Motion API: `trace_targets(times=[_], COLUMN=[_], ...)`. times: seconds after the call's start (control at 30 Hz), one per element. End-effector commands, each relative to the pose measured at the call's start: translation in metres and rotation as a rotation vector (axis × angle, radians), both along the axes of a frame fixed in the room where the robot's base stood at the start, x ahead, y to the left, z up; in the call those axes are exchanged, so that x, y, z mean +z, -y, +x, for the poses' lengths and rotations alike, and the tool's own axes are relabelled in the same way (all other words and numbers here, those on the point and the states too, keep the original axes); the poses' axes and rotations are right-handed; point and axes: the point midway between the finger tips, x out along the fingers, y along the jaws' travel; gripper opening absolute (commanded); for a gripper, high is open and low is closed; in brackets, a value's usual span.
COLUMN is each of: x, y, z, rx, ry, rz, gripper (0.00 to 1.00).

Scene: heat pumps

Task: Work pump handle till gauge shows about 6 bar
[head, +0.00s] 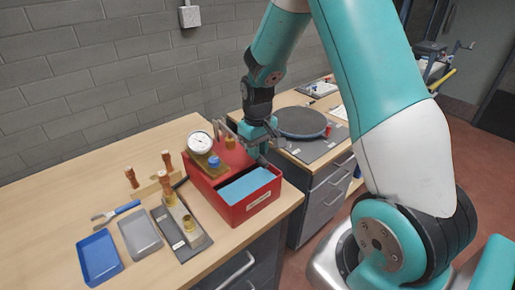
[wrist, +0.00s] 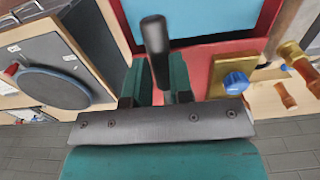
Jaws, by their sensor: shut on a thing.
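The red pump box (head: 238,212) stands at the right end of the wooden bench, with a blue insert in its front part. Its round white gauge (head: 201,142) faces the head camera; the needle is too small to read. A blue knob (head: 214,161) sits on a brass block below the gauge and also shows in the wrist view (wrist: 236,82). My gripper (head: 255,147) is at the back right of the box. In the wrist view, my gripper (wrist: 160,82) is shut on the black-tipped pump handle (wrist: 155,35), which stands between its green fingers.
A blue tray (head: 99,258), a grey tray (head: 140,234), a wrench (head: 115,212) and a dark plate with brass fittings (head: 182,228) lie left of the box. Copper-coloured pieces (head: 131,177) stand behind them. A round dark disc (head: 300,122) lies on the cabinet at right. The bench's left part is clear.

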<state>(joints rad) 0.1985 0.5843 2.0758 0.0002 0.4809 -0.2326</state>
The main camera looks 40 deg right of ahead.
Motion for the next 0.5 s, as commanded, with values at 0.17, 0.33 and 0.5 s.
trace_targets(times=[0.17, 0.33, 0.5], x=[-0.001, 0.013, 0.036], y=[-0.001, -0.001, -0.001], z=[-0.001, -0.001, 0.000], rx=[0.002, 0.002, 0.002], ry=[-0.004, -0.003, -0.001], rz=[0.003, 0.003, 0.002], gripper=[0.16, 0.16, 0.16])
